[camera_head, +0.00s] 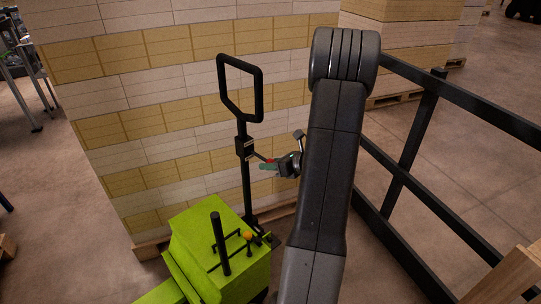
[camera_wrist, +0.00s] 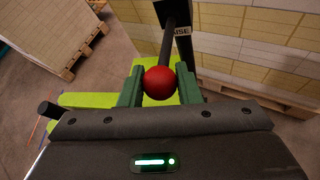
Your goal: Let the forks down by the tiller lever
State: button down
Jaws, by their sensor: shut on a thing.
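The tiller is a black post with a loop handle (camera_head: 240,88), upright on the lime green truck (camera_head: 200,230). A black block (camera_head: 245,148) on the post carries the tiller lever, which ends in a red ball knob (camera_wrist: 159,83). My gripper (camera_head: 270,164) is at the lever's end, right of the post, its green fingers shut on the knob. In the wrist view the fingers stand either side of the knob, and the black lever rod (camera_wrist: 167,48) runs up to the block. A label there reads "ISE", partly cut off.
A tall stack of white and yellow reams (camera_head: 150,90) on a pallet stands just behind the tiller. A black railing (camera_head: 405,165) runs along the right. A black stick and an orange knob (camera_head: 248,235) stand on the truck's top. Another pallet stack (camera_wrist: 50,30) shows upper left in the wrist view.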

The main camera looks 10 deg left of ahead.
jog(key=shift+w+a+r+g+h+p, duration=0.15)
jog(key=shift+r+g+h+p, duration=0.35)
jog(key=shift+r+h+p, duration=1.3)
jog(key=shift+f+y+p, duration=0.35)
jog(key=shift+y+p, duration=0.45)
jog(key=shift+w+a+r+p, duration=0.15)
jog(key=shift+r+p, duration=0.2)
jog(key=c, duration=1.1)
grip_release()
jog(key=b+v, duration=0.1)
jog(key=v, duration=1.2)
jog(key=shift+d, duration=0.4)
